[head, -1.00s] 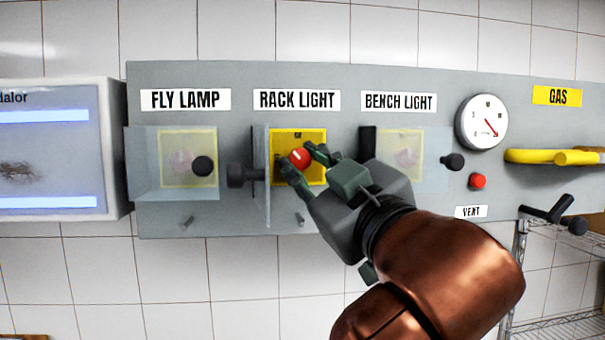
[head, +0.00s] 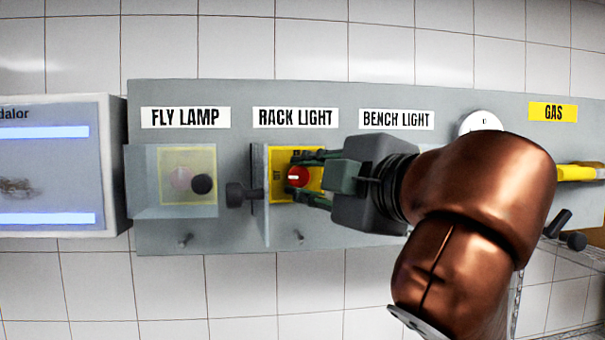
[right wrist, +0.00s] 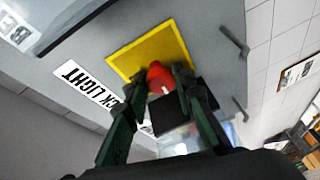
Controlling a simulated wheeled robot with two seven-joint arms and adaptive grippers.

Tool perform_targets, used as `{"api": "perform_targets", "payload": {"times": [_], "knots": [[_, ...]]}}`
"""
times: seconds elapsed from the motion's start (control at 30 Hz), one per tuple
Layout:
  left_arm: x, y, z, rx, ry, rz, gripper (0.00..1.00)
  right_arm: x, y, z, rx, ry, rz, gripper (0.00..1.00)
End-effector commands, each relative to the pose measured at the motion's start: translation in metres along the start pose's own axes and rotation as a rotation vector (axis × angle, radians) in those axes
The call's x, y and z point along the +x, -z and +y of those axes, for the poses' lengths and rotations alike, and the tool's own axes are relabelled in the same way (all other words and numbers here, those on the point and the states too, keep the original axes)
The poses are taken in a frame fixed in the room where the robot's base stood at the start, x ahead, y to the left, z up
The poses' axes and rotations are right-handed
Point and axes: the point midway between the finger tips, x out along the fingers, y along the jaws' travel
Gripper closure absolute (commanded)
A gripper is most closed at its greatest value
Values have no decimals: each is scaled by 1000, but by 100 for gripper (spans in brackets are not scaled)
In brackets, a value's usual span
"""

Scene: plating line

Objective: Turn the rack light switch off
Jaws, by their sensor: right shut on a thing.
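The rack light switch is a red rotary knob (head: 297,177) on a yellow plate (head: 281,158) under the RACK LIGHT label (head: 295,117). Its white mark lies about level, pointing left. Its clear cover (head: 264,215) is swung open to the left, with a black handle (head: 240,196). My right gripper (head: 306,177) reaches in from the right and is shut on the red knob, one finger above and one below. In the right wrist view, the fingers hold the red knob (right wrist: 159,77) before the yellow plate (right wrist: 172,43). My left gripper is out of view.
The fly lamp switch (head: 181,179) sits behind a closed clear cover at left. My arm hides the bench light switch and most of the gauge (head: 482,123). A yellow gas handle (head: 580,173) is at right, and an insect-lamp box (head: 50,165) at far left.

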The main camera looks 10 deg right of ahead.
Motion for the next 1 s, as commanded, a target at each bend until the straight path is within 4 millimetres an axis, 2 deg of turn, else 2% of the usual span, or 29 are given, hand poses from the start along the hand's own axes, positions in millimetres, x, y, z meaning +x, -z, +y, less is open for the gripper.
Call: {"api": "perform_targets", "payload": {"times": [0.23, 0.7, 0.73, 1.0], "knots": [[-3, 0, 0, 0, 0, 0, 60, 1, 0, -2, -60, 29, -10, 100], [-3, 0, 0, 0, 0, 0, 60, 2, 0, -4, -71, 35, -12, 100], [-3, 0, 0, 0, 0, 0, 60, 2, 0, -4, -71, 35, -12, 75], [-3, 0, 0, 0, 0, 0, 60, 1, 0, -2, -69, 31, -11, 60]]}}
